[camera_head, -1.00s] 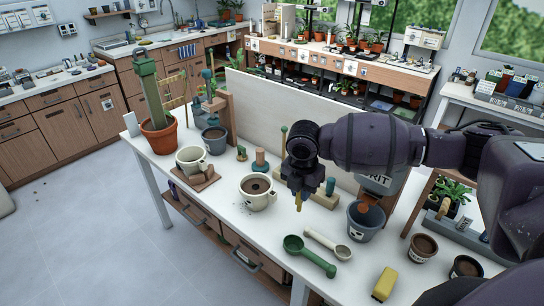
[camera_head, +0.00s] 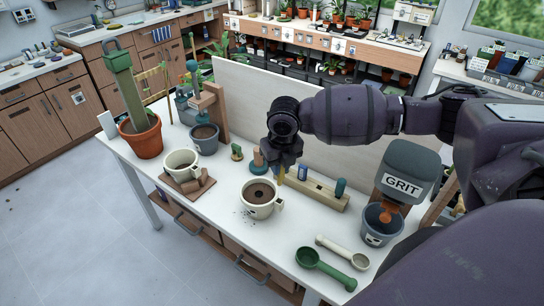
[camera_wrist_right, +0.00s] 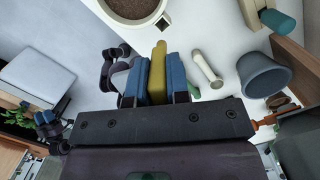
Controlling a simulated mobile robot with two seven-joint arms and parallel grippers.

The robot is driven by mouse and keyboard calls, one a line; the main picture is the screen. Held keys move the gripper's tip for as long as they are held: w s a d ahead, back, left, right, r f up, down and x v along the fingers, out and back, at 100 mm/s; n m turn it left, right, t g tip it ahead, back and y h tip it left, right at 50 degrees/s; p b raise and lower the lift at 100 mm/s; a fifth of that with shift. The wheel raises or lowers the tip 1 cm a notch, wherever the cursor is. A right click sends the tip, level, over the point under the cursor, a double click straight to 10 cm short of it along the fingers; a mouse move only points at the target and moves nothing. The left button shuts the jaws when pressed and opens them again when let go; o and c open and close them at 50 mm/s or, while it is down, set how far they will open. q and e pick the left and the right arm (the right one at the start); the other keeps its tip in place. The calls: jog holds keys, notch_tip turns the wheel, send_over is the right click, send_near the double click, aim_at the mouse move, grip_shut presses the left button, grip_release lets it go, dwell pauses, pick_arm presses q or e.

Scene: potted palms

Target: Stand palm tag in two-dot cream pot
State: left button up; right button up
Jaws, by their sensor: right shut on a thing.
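My right gripper (camera_head: 282,168) is shut on a narrow yellow tag (camera_head: 281,177), which points down. The tag also shows between the blue fingers in the right wrist view (camera_wrist_right: 157,72). It is in the air, just behind and right of the front cream pot (camera_head: 247,199), apart from it. This pot holds dark soil with a small hole in the middle. In the right wrist view it (camera_wrist_right: 157,12) bears a dark diamond mark; I cannot make out dots. A second cream pot (camera_head: 182,171) stands on a wooden tray. Blue-tipped fingers at the wrist view's left edge look like my left gripper (camera_wrist_right: 45,118).
A grey pot (camera_head: 375,231) stands below the GRIT container (camera_head: 405,170). A green scoop (camera_head: 325,268) and a cream scoop (camera_head: 342,252) lie in front. A wooden block (camera_head: 320,193), a board (camera_head: 300,125) and a terracotta pot (camera_head: 142,140) stand behind or left. Bare table lies right of the front pot.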

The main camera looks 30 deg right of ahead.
aim_at(279, 184)
jog(key=shift+s, duration=0.2)
jog(key=shift+w+f, duration=0.15)
jog(key=shift+f, duration=0.05)
jog(key=shift+f+b, duration=0.75)
jog(key=shift+f, duration=1.95)
jog(key=shift+p, duration=0.8)
jog(key=shift+f, duration=0.2)
jog(key=shift+f+b, duration=0.6)
jog(key=shift+f, duration=1.45)
